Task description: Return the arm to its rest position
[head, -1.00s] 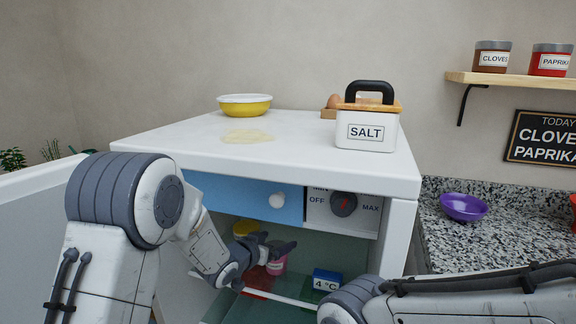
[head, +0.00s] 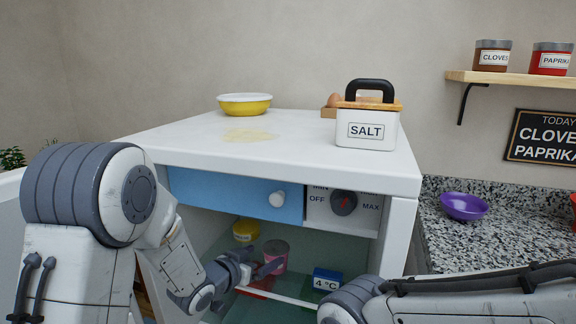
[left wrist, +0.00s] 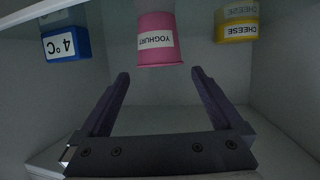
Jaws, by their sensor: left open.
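My left arm (head: 85,195) comes in from the left, and its gripper (head: 262,268) is at the front of the open fridge compartment. In the left wrist view the left gripper (left wrist: 160,85) is open, with nothing between its fingers. A pink yoghurt tub (left wrist: 157,40) stands beyond the fingertips, apart from them; it also shows in the head view (head: 276,250). My right arm (head: 470,298) lies across the lower right; its gripper is out of the picture.
Inside the fridge are a yellow cheese tub (head: 246,230) and a blue "4 °C" block (head: 327,279). A blue drawer front (head: 225,192) and a dial (head: 343,202) are above. A salt box (head: 366,130) and a yellow bowl (head: 245,105) stand on top.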

